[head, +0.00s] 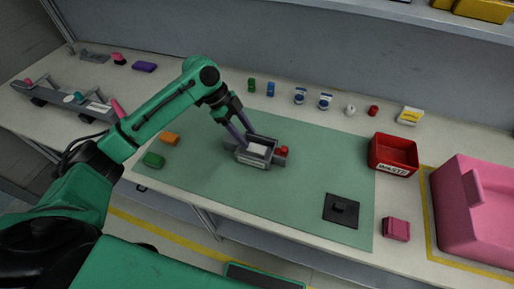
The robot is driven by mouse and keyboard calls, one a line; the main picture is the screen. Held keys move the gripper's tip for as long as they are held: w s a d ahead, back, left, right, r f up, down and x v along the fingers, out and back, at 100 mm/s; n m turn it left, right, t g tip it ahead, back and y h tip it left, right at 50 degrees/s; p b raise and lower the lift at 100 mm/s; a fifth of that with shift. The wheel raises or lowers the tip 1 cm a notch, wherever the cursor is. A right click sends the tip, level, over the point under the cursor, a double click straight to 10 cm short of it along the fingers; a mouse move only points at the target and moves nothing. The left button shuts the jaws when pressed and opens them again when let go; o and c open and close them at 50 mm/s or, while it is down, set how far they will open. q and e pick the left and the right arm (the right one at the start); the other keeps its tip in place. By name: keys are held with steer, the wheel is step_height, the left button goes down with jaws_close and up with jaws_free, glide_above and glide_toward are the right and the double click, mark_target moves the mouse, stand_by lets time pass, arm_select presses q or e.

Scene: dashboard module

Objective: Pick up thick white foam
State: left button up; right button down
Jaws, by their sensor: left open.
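The thick white foam looks to be the white block (258,149) inside a small grey box (252,161) on the green mat. My left gripper (244,140) comes in from the left with its two purple-grey fingers pointing down at the box. The fingers are apart, and the foam shows beside and between their tips. I cannot tell whether the fingertips touch the foam or the box. My right gripper is not in view.
A red piece (283,150) sits at the box's right side. A red bin (393,155), a dark square plate (341,210) and a large pink container (480,210) stand to the right. Several small parts line the back. The mat (300,200) is clear in front.

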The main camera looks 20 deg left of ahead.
mark_target(257, 148)
arm_select(q)
steer(key=p+x, duration=0.1)
steer(key=x, duration=0.4)
steer(key=shift+w+f+p, duration=0.25)
steer(key=shift+f+p, duration=0.05)
steer(key=shift+p, duration=0.1)
steer(key=shift+d+f, duration=0.1)
steer(key=shift+f, duration=0.1)
steer(key=shift+c, duration=0.9)
jaws_close()
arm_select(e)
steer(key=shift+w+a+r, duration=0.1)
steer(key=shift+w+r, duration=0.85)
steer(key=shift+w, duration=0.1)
